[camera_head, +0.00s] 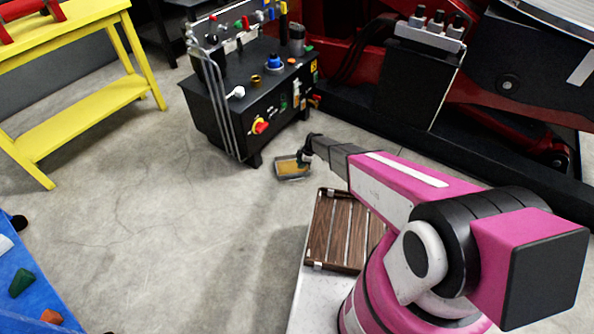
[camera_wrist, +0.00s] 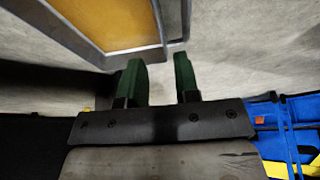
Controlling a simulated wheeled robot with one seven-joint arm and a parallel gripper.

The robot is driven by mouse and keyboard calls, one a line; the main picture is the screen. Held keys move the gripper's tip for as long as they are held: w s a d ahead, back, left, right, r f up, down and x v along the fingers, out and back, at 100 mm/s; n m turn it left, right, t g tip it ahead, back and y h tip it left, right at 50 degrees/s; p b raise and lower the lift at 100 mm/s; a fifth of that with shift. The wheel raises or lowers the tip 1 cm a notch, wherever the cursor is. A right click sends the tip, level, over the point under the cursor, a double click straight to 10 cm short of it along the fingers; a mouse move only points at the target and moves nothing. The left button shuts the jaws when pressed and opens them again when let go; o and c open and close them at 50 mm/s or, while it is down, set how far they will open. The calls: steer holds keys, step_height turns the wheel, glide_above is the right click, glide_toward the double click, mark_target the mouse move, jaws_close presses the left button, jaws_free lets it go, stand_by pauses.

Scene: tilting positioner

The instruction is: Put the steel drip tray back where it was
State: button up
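The steel drip tray (camera_head: 280,178) is a shallow grey rectangular pan with an amber-yellow inside. It is low over or on the concrete floor in front of the black control cabinet; I cannot tell whether it touches the floor. My gripper (camera_head: 304,160) is at its right side. In the wrist view the tray's rim (camera_wrist: 131,50) and one corner lie just beyond my two green fingertips (camera_wrist: 158,62). The fingers stand apart with bare floor showing between them, and I see no clear grip on the rim. The tray's far part is out of that view.
The black control cabinet (camera_head: 245,105) with knobs and hoses stands just behind the tray. A red and black machine (camera_head: 470,100) fills the right back. A yellow bench (camera_head: 90,110) is at the left, a blue surface (camera_head: 30,290) at lower left. The floor between is clear.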

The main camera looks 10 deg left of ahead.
steer(key=s+d+r+m+h, duration=0.1)
steer(key=s+d+r+m, duration=0.15)
steer(key=d+r, duration=0.55)
steer(key=s+d+r+m, duration=0.1)
steer(key=d+r+m, duration=0.4)
steer(key=r, duration=0.6)
steer(key=s+d+r+m+t+h, duration=0.1)
steer(key=s+d+r+m, duration=0.6)
steer(key=d+r, duration=0.6)
steer(key=s+d+r+m+h, duration=0.2)
steer(key=s+d+r+m, duration=0.6)
steer(key=s+d+r, duration=0.3)
steer(key=shift+d+r+t, duration=0.4)
steer(key=shift+d+r, duration=0.55)
